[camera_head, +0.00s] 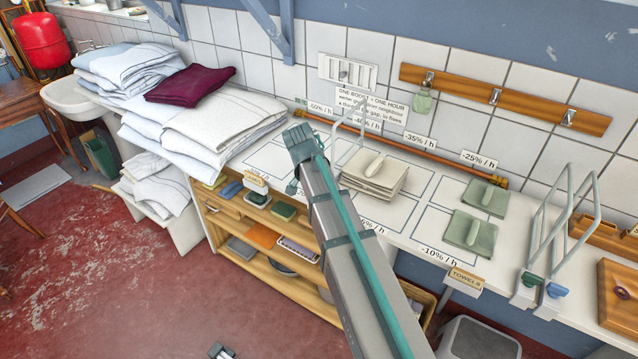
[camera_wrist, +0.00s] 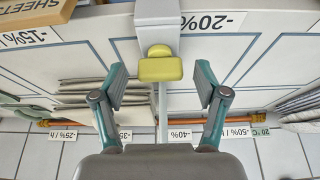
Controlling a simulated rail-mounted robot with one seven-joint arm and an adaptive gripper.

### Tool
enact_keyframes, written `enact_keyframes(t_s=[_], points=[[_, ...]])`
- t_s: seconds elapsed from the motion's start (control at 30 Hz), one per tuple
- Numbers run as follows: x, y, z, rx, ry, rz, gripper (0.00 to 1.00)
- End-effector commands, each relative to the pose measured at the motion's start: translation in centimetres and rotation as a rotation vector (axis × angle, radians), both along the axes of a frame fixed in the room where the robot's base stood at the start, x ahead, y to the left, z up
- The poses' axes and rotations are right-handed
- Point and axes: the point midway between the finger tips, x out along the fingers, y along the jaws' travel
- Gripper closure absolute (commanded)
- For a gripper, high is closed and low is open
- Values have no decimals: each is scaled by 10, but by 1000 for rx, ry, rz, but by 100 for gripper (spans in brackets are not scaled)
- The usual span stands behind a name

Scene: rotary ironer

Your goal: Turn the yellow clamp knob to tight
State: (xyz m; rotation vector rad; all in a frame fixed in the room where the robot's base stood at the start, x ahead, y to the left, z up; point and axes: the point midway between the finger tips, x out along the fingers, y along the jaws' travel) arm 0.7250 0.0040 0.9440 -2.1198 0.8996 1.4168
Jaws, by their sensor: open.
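The yellow clamp knob (camera_wrist: 160,68) shows in the wrist view, with a wide flat grip and a rounded part behind it. It sits at the end of a pale grey clamp body (camera_wrist: 158,22) at the counter edge. My gripper (camera_wrist: 161,84) is open, with one teal-backed finger on each side of the knob's line. Clear gaps show on both sides and I see no contact. In the head view my gripper (camera_head: 300,146) hangs over the counter; the yellow knob is hidden there, seemingly behind my arm. I cannot read the knob's tight mark.
A wire rack (camera_head: 352,122) stands behind my arm. Folded beige cloths (camera_head: 374,178) lie right of it, and green cloths (camera_head: 470,232) farther right. A green knob (camera_head: 531,279) and a blue knob (camera_head: 556,290) sit on other clamps. Stacked linen (camera_head: 215,122) fills the left.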

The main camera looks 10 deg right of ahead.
Motion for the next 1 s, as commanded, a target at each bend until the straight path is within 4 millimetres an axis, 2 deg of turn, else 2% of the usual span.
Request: enact_keyframes(t_s=[0.27, 0.7, 0.83, 1.0], points=[[-2, 3, 9, 0, -1, 1, 27], [-22, 24, 80, 0, -3, 1, 27], [-27, 29, 97, 0, -3, 1, 27], [-31, 32, 108, 0, 0, 0, 27]])
